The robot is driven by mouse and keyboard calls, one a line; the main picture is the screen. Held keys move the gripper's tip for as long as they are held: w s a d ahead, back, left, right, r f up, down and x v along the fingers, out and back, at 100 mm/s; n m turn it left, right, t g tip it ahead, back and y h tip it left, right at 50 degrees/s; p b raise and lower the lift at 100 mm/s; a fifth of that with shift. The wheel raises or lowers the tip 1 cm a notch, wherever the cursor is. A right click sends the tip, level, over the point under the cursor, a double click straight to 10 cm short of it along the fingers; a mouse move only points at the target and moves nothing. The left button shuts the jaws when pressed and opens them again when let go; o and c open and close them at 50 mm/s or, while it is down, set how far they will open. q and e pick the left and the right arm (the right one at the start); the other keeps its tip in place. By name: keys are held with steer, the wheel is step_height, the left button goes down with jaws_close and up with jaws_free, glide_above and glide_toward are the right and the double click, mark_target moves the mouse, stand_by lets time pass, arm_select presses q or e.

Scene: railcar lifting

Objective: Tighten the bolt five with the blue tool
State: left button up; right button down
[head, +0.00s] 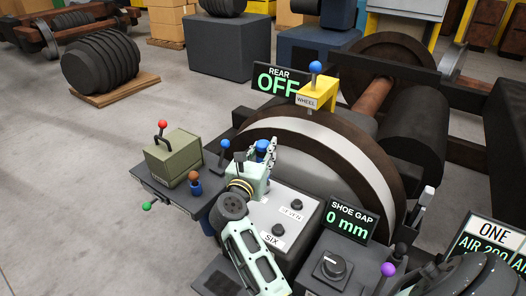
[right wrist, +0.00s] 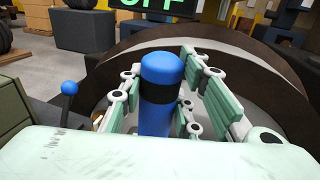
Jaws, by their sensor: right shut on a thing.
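My right gripper (head: 266,158) is shut on the blue tool (head: 261,147), above the far left part of the grey bolt plate (head: 252,217). In the right wrist view the blue tool (right wrist: 160,110) is an upright blue cylinder with a black band, between the pale green fingers (right wrist: 168,100). Its lower end is hidden. Black bolts marked SEVEN (head: 297,204) and SIX (head: 278,230) show on the plate. I see no label for bolt five; my gripper and arm cover part of the plate.
A large wheel (head: 372,160) stands behind the plate. A green box (head: 172,158) and a blue-knobbed lever (head: 225,145) stand to the left. The SHOE GAP display (head: 350,219) reads 0 mm; the REAR display (head: 278,80) reads OFF. Open floor (head: 80,150) lies farther left.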

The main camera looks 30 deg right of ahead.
arm_select(q)
steer(key=shift+a+r, duration=0.1)
stand_by(0.3)
arm_select(e)
steer(key=shift+r+p, duration=0.5)
steer(key=shift+p, duration=0.05)
steer(key=shift+r+p, duration=0.4)
steer(key=shift+r, duration=0.25)
steer(key=shift+w+r+p, duration=0.1)
steer(key=shift+r+p, duration=1.65)
steer(key=shift+r, duration=0.7)
arm_select(q)
step_height(320, 180, up, 5)
steer(key=shift+a+r, duration=0.15)
steer(key=shift+a, duration=0.1)
